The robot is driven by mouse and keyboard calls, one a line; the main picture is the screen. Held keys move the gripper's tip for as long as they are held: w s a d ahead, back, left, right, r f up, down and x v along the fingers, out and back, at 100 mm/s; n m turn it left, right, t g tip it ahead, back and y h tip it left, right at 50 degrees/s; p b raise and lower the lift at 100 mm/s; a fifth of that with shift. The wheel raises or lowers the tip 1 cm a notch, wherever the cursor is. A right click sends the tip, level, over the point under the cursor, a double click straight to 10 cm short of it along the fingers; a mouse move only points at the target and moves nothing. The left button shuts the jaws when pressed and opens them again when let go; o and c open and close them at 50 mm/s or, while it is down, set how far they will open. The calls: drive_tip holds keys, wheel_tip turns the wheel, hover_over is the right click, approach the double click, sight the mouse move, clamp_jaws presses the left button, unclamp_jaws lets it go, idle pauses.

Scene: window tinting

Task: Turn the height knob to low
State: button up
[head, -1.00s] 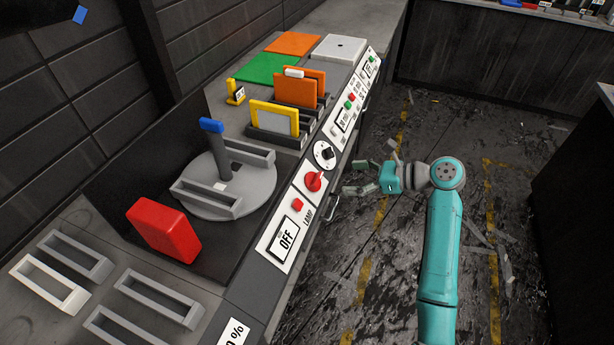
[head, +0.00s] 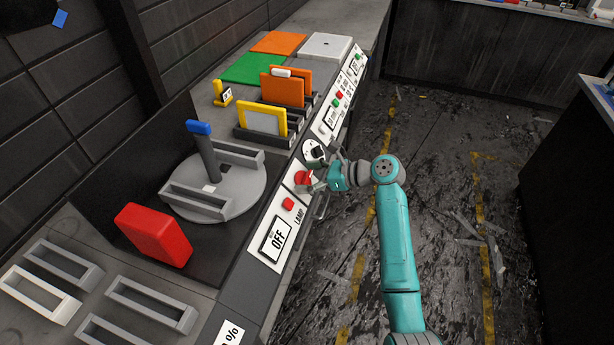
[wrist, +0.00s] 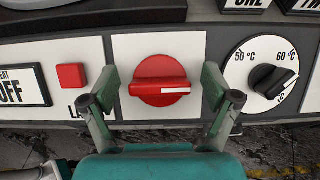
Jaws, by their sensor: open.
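The red rotary knob (wrist: 160,82) is centred in the wrist view on a white panel plate. Its grip bar lies level, with a white mark at its right end. No label shows beside it, so I cannot tell whether it is the height knob. My gripper (wrist: 159,92) is open, with one finger on each side of the red knob and no clear contact. In the head view my gripper (head: 326,172) is at the front panel, partly covering the red knob (head: 303,178). A black knob (wrist: 272,82) with a temperature scale sits to the right; it also shows in the head view (head: 318,152).
A red square button (wrist: 71,76) and an OFF display (wrist: 20,88) are left of the red knob. Above the panel stands a grey round platform (head: 225,207) with a blue-topped lever (head: 203,145). A red block (head: 153,235) is nearby. The floor right of the counter is mostly open.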

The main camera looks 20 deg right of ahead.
drive_tip(key=c, duration=1.2)
drive_tip(key=shift+o, duration=0.2)
drive_tip(key=shift+n, duration=0.5)
drive_tip(key=n+g, duration=0.1)
drive_tip(key=n, duration=0.2)
drive_tip(key=n+g+y, duration=0.1)
drive_tip(key=n, duration=0.2)
drive_tip(key=shift+s+n+g, duration=0.15)
drive_tip(key=shift+n+g, duration=0.15)
drive_tip(key=shift+g, duration=0.1)
drive_tip(key=n+g, duration=0.2)
drive_tip(key=n, duration=0.4)
drive_tip(key=shift+s+f, duration=0.1)
drive_tip(key=shift+s, duration=0.05)
drive_tip(key=n+g+h, duration=0.1)
drive_tip(key=n, duration=0.2)
drive_tip(key=n+g+h, duration=0.1)
drive_tip(key=n, duration=0.2)
drive_tip(key=shift+s+f+n, duration=0.1)
drive_tip(key=shift+n, duration=0.2)
drive_tip(key=n+h, duration=0.1)
drive_tip(key=n, duration=0.1)
drive_tip(key=n+h, duration=0.1)
drive_tip(key=n, duration=0.2)
drive_tip(key=shift+d+f+g, duration=0.1)
drive_tip(key=shift+f+g, duration=0.05)
drive_tip(key=shift+g, duration=0.15)
